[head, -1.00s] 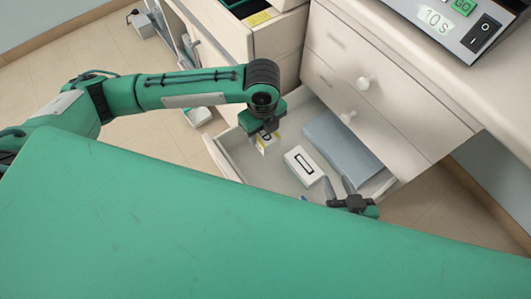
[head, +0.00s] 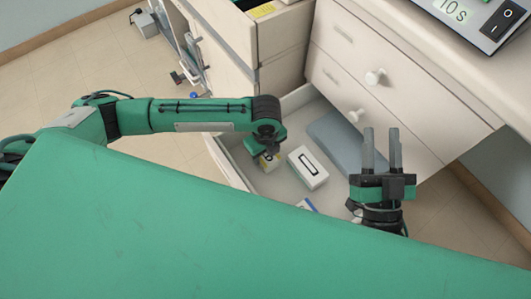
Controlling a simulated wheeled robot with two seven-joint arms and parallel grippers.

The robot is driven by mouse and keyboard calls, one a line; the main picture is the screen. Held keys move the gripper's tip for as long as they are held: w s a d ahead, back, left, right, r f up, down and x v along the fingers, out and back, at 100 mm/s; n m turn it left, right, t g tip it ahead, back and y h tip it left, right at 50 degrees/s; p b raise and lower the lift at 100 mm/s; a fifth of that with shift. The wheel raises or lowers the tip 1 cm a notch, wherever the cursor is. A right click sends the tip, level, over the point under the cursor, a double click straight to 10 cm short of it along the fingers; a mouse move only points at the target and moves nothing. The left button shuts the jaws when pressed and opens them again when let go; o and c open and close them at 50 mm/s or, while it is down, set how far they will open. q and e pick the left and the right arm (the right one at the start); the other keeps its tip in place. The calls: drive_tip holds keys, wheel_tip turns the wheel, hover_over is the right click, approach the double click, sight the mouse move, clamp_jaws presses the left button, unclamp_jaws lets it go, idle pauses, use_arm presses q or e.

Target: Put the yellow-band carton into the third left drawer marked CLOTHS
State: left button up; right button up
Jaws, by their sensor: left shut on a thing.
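The yellow-band carton (head: 268,163) is small and white with a yellow part, mostly hidden under my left gripper (head: 262,151). That gripper is shut on it, low inside the open drawer (head: 236,172), near its left side. I cannot tell whether the carton touches the drawer floor. The drawer is pulled out below two closed drawers, and no CLOTHS marking is legible. My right gripper (head: 382,150) is empty and open, its two fingers pointing up with a gap between them, at the drawer's right side.
In the drawer lie a white box with a black outline (head: 307,168), a blue-grey folded cloth (head: 338,145) and a partly hidden white-and-blue item (head: 307,204). Closed drawers with round knobs (head: 375,77) stand above.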

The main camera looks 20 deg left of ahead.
use_arm(q)
drive_tip(key=shift+f, duration=0.35)
use_arm(e)
drive_tip(key=shift+s+d+r+t, duration=0.15)
drive_tip(key=shift+r+t, duration=0.15)
drive_tip(key=shift+r, duration=0.2)
use_arm(q)
drive_tip(key=shift+f, duration=0.1)
drive_tip(key=o, duration=1)
drive_tip(key=shift+c, duration=0.2)
use_arm(e)
drive_tip(key=shift+f, duration=0.25)
